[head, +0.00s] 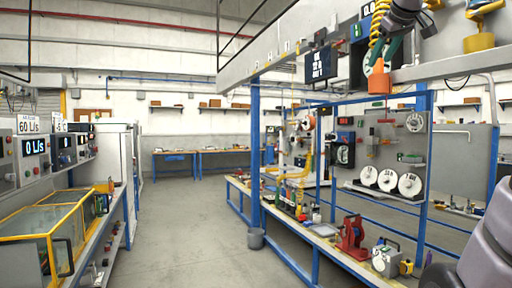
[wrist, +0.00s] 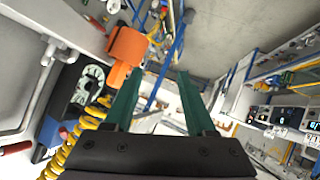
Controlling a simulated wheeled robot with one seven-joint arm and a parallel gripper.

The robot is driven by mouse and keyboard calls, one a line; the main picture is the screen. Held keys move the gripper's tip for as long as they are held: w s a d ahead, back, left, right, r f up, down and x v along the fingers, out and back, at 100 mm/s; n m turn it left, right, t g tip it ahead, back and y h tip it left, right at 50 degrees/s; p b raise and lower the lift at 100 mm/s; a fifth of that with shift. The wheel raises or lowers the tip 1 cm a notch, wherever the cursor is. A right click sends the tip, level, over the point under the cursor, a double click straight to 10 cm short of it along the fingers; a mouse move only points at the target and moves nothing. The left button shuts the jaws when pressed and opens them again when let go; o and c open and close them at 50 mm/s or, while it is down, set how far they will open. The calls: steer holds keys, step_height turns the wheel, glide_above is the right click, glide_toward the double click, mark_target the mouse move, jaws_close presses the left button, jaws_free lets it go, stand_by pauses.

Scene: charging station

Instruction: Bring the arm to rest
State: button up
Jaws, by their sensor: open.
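My gripper (wrist: 160,76) shows in the wrist view with its two green fingers spread apart and nothing held between them. In the head view my gripper (head: 393,50) is high at the upper right, in front of the overhead frame, and one finger shows clearly. An orange fitting (wrist: 127,46) is close to the left finger's tip in the wrist view. It also shows just below the gripper in the head view (head: 379,84). I cannot tell whether finger and fitting touch. Most of the arm lies outside the head view.
A yellow coiled hose (head: 377,32) hangs beside the gripper. A dial unit (wrist: 80,88) is to its left in the wrist view. The bench (head: 325,246) below holds a red device (head: 352,236). A grey floor aisle (head: 190,225) runs clear at centre-left.

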steer(key=s+a+f+m+g+y, duration=0.1)
steer(key=s+f, duration=0.4)
steer(key=f, duration=0.5)
steer(key=s+a+f+m+g+y, duration=0.1)
steer(key=s+a+f+m, duration=0.3)
steer(key=f, duration=0.6)
steer(key=s+a+f+m+g, duration=0.2)
steer(key=s+a+f+m, duration=0.1)
steer(key=s+a+f, duration=0.3)
step_height(320, 180, down, 4)
steer(key=shift+s+y, duration=0.4)
steer(key=shift+s, duration=0.55)
